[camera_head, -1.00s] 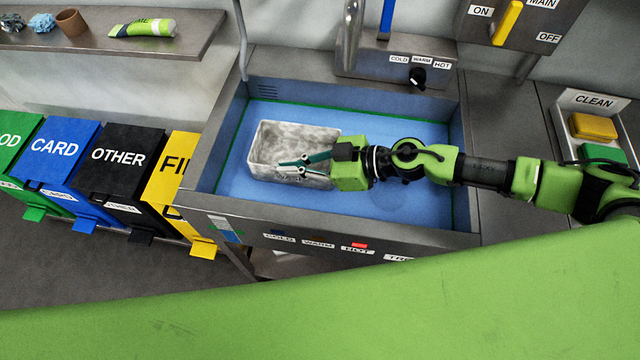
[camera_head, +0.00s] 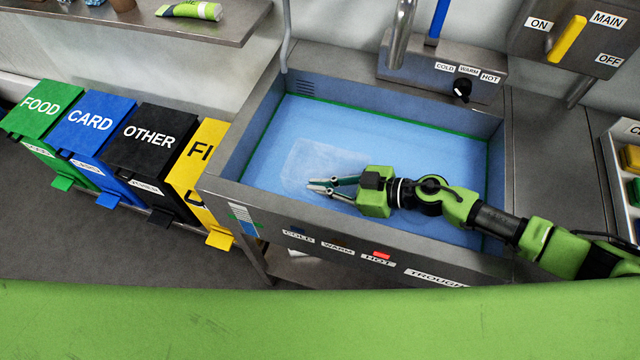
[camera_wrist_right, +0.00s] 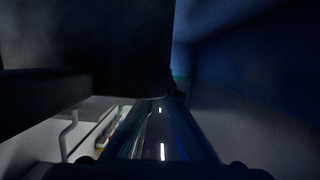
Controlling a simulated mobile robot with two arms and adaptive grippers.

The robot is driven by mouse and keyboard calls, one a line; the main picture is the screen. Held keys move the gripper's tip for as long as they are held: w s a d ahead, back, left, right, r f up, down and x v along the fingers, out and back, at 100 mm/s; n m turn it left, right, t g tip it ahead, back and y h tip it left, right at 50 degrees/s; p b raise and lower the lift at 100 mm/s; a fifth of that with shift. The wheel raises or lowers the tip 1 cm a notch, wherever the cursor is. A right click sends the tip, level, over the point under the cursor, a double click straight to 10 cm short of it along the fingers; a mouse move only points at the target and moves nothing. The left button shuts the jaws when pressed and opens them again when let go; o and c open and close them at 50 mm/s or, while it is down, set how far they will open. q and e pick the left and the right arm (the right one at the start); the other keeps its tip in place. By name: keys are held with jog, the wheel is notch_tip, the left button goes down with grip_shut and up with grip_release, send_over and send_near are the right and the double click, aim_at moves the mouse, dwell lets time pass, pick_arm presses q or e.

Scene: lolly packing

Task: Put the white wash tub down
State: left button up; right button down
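A pale, blurred rectangular patch (camera_head: 318,166) shows in the blue trough (camera_head: 420,142) in the head view. It lies where the white wash tub was and looks like the tub under the water, but its walls and rim are not clear. My right gripper (camera_head: 316,185) is over the patch's near edge. Its two fingers point left with a small gap between them, and nothing is seen gripped. The wrist view is dark; the fingers (camera_wrist_right: 160,125) show faintly and the tub cannot be made out. My left gripper is out of view.
The trough has raised steel edges, with a tap (camera_head: 401,35) and a temperature knob (camera_head: 462,90) at the back. Labelled bins, including the black OTHER bin (camera_head: 150,140), stand at the left. A tray of coloured blocks (camera_head: 612,170) is at the right.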

jog(key=c, duration=2.3)
grip_release()
jog(key=shift+d+r, duration=0.15)
jog(key=b+v, duration=0.1)
jog(key=v, duration=1)
jog(key=shift+s+d+r, duration=0.15)
jog(key=shift+d, duration=0.15)
jog(key=shift+r, duration=0.1)
